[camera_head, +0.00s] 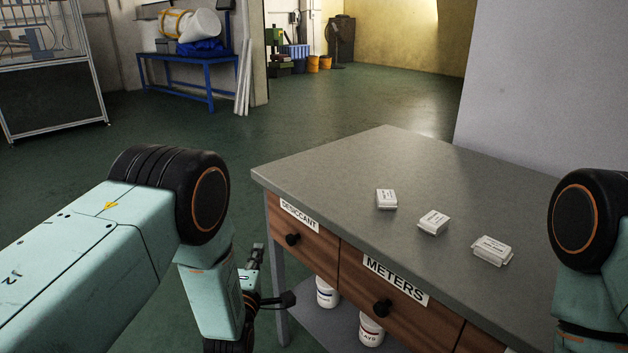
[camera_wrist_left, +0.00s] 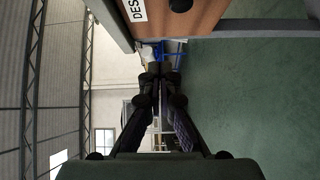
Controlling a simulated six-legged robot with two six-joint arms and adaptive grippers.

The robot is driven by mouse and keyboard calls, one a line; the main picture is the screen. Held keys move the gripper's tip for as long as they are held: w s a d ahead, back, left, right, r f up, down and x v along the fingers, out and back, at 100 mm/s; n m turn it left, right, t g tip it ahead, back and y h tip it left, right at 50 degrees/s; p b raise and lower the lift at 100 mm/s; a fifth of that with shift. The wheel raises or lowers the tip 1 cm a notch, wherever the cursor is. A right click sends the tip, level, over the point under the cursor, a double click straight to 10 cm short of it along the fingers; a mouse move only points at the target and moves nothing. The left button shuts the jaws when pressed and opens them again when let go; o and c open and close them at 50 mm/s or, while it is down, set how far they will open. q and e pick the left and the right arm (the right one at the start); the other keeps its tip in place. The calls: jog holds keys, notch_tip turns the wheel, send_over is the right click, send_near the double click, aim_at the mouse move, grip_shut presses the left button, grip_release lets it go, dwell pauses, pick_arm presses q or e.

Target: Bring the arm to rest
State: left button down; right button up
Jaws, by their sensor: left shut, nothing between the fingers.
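My left arm comes in from the left in the head view, its forearm hanging down in front of the table's left end. My left gripper (camera_head: 272,283) is beside the table's left front leg, partly hidden behind my own arm. In the left wrist view the gripper (camera_wrist_left: 160,78) has its fingertips together with nothing between them. My right arm shows at the right edge of the head view, over the table's right side. The right gripper is out of the picture.
A grey-topped table (camera_head: 330,165) holds three small white boxes, one of them in the middle (camera_head: 433,222). Its drawers are labelled DESICCANT (camera_head: 300,222) and METERS (camera_head: 385,290), both shut. White tubs (camera_head: 327,292) stand on the lower shelf.

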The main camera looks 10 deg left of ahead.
pick_arm(q)
jog(key=s+a+f+m+g+h, duration=0.1)
jog(key=s+f+m+g, duration=0.4)
jog(key=s+f+m, duration=0.4)
jog(key=s+f+m+g, duration=0.5)
jog(key=s+f, duration=0.2)
jog(key=s, duration=0.4)
jog(key=s+r+m+g+p, duration=0.1)
jog(key=s+g, duration=0.3)
jog(key=s, duration=0.8)
jog(key=s+r+m+g+p, duration=0.2)
jog(key=s+m+g, duration=0.1)
jog(key=s, duration=0.9)
jog(key=shift+a+r+g+h, duration=0.15)
jog(key=shift+g+h, duration=0.25)
jog(key=shift+g, duration=0.1)
